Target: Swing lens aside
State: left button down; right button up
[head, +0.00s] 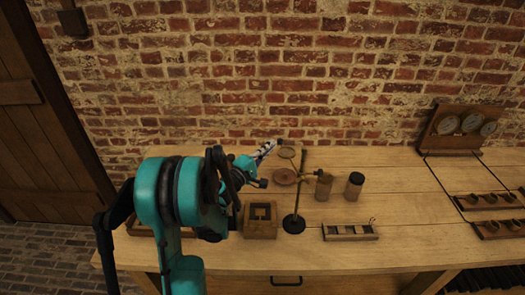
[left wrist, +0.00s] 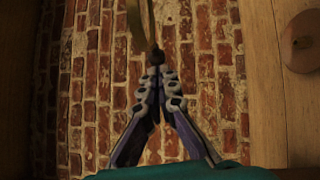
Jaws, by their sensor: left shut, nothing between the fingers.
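The lens (head: 287,152) is a small round ring at the upper left of a thin brass stand (head: 301,180) with a dark round base (head: 294,224). My left gripper (head: 268,149) is shut and empty, its fingertips just left of the lens. In the left wrist view the closed fingers (left wrist: 158,78) point up at a dark knob (left wrist: 155,57) and a curved brass band (left wrist: 141,25), seemingly part of the lens rim. I cannot tell whether the fingertips touch it. My right gripper is out of view.
A reddish disc (head: 285,176) shows below the lens, also in the left wrist view (left wrist: 303,42). Two jars, one brownish (head: 323,188) and one dark-topped (head: 354,188), stand right of the stand. A wooden box (head: 260,228) and a slotted tray (head: 350,237) lie in front.

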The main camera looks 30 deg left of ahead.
pick_arm(q)
jog(key=shift+w+d+m+h, duration=0.35)
jog(key=shift+w+h, duration=0.1)
jog(key=shift+h, duration=0.15)
jog(key=shift+w+d+m+h, duration=0.2)
jog(key=shift+w+m+h, duration=0.2)
jog(key=shift+h, duration=0.2)
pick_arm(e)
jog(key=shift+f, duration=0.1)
pick_arm(q)
jog(key=shift+w, duration=0.1)
